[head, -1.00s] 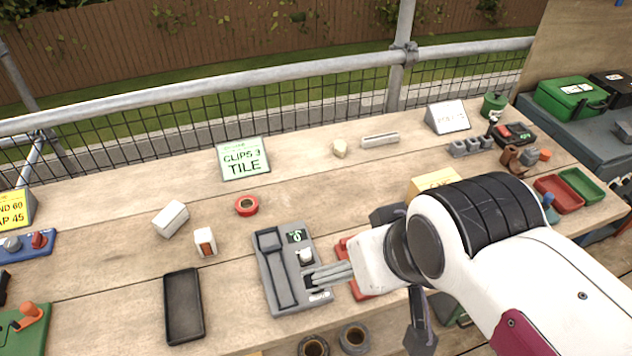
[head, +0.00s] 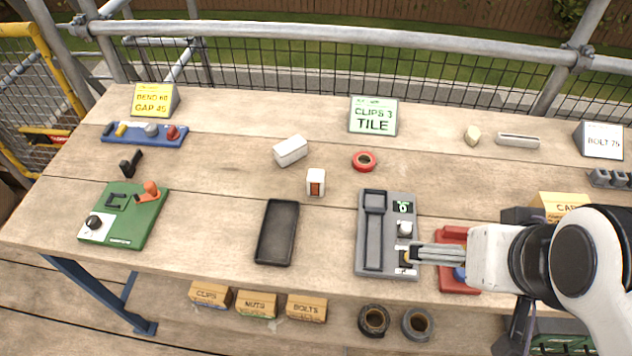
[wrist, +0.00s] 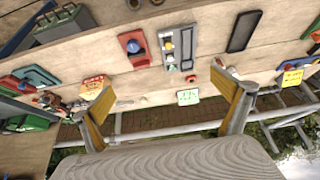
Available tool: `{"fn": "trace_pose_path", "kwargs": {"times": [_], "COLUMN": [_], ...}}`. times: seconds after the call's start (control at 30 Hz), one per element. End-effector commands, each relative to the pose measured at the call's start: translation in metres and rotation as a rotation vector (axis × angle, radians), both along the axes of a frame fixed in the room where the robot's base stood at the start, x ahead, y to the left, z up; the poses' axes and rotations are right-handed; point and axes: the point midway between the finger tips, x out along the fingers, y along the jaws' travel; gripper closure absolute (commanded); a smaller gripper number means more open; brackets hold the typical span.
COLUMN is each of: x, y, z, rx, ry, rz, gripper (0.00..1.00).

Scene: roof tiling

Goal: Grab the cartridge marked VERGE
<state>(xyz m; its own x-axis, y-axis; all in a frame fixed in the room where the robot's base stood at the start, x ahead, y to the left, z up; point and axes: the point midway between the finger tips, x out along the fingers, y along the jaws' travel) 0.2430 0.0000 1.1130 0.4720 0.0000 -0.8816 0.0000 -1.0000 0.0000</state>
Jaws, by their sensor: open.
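No VERGE lettering can be read in either view. A small white block with a red-brown label (head: 316,183) stands mid-bench, and a larger white block (head: 290,150) lies behind it; any writing on them is too small to read. My gripper (head: 414,254) is at the lower right of the grey device (head: 373,262), its fingertips overlapping the device's edge in the head view. I cannot tell whether they touch it. In the wrist view my gripper (wrist: 168,108) has its two fingers wide apart, with nothing between them.
A black tray (head: 277,232) lies left of the grey device. A red unit (head: 455,280) is partly behind my gripper. A green unit (head: 125,215) and blue rack (head: 145,138) are at left. A red tape ring (head: 364,161) lies behind. Bare wood separates them.

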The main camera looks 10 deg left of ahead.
Motion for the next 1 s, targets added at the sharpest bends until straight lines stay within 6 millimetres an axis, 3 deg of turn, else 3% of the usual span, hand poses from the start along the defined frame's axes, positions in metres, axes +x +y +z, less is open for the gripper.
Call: {"fn": "trace_pose_path", "kwargs": {"times": [0.47, 0.7, 1.0], "x": [0.0, 0.0, 0.0001], "y": [0.0, 0.0, 0.0001], "z": [0.0, 0.0, 0.0], "rx": [0.0, 0.0, 0.0], "ry": [0.0, 0.0, 0.0], "rz": [0.0, 0.0, 0.0], "gripper": [0.0, 0.53, 0.53]}}
